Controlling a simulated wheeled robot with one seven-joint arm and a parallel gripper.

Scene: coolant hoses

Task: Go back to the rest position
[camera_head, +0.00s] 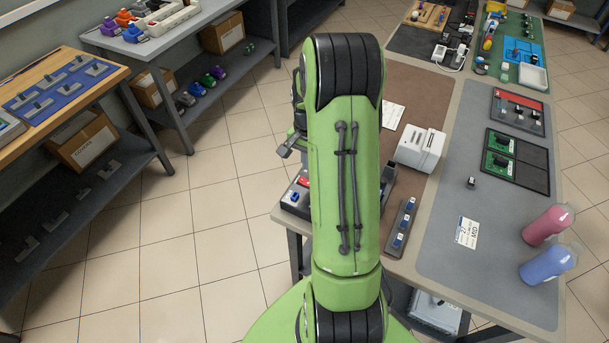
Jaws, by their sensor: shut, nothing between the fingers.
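My green arm stands upright in the middle of the view and hides part of the table behind it. My gripper (288,148) shows partly at the left side of the arm. It is shut and empty, in the air over the floor just off the table's left edge. Nothing touches its fingers. A dark block with red and blue parts (297,195) sits on the table's near left corner, below the gripper and partly hidden by the arm.
The worktable (452,120) holds a white device (419,148), a dark strip with blue parts (401,228), green boards (502,150), a pink bottle (548,225) and a blue bottle (547,263). Shelving with boxes (222,33) stands at left. The tiled floor (215,195) between is clear.

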